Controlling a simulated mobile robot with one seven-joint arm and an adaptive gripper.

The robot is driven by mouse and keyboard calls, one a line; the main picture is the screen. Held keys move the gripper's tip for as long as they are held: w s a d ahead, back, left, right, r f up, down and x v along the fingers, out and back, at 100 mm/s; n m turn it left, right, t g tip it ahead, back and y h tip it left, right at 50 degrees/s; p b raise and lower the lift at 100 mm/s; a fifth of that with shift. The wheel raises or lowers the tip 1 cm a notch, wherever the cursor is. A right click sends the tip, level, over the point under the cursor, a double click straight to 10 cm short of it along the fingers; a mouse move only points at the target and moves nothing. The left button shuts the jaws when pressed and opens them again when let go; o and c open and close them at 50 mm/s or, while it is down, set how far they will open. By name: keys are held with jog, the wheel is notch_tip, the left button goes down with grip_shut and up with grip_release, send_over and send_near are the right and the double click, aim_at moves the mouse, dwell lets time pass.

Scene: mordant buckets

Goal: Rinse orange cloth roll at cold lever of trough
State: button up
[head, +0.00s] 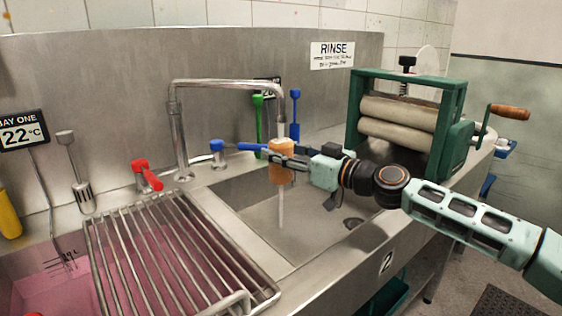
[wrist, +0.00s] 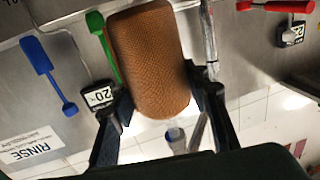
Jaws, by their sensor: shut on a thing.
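The orange cloth roll (head: 281,173) is upright under the tap spout (head: 281,115) over the sink, and a thin stream of water (head: 281,208) falls below it. My gripper (head: 287,158) is shut on the roll and reaches in from the right. In the wrist view the roll (wrist: 150,60) fills the space between the dark fingers of my gripper (wrist: 160,95). The blue cold lever (head: 250,147) points to the right from its base, its end close to the roll. The trough (head: 312,225) is a steel basin below, with a dark drain.
A red lever (head: 150,177) stands left of the tap. A wire rack (head: 165,250) lies over the pink bath at left. A green roller wringer (head: 405,120) stands behind my arm at right. Green and blue tools (head: 258,120) hang on the back wall.

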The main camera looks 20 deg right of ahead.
dwell(0.5)
jog(key=shift+s+d, duration=0.4)
jog(key=shift+d, duration=0.25)
jog(key=shift+s+d, duration=0.35)
jog(key=shift+d, duration=0.3)
jog(key=shift+s+d, duration=0.4)
jog(key=shift+d, duration=0.25)
dwell(2.5)
jog(key=s+d+r+p, duration=0.2)
jog(key=s+d+r, duration=0.1)
jog(key=d, duration=0.4)
jog(key=shift+s, duration=0.45)
